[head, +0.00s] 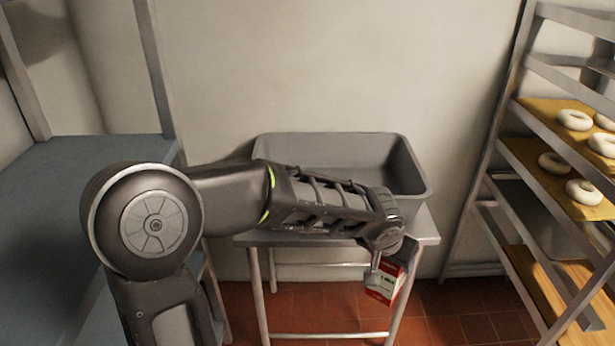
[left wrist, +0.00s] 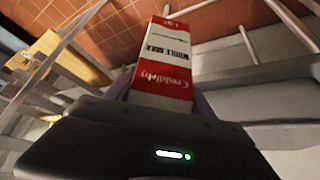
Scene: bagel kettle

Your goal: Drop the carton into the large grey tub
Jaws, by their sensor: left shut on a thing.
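The carton (head: 385,284) is red and white and hangs from my left gripper (head: 386,262), in front of the small table's right front edge and below its top. In the left wrist view the carton (left wrist: 165,60) reads "whole milk" and sits between the fingers of my left gripper (left wrist: 160,98), which is shut on it. The large grey tub (head: 340,150) stands on the table behind my left arm. Its inside looks empty where I can see it; my arm hides its front left part. My right gripper is not in view.
The small metal table (head: 425,228) holds the tub. A rack (head: 505,110) with bagels (head: 573,120) on wooden boards stands at the right. A blue-grey shelf (head: 60,190) is at the left. A pale wall is behind the tub; the floor is red tile.

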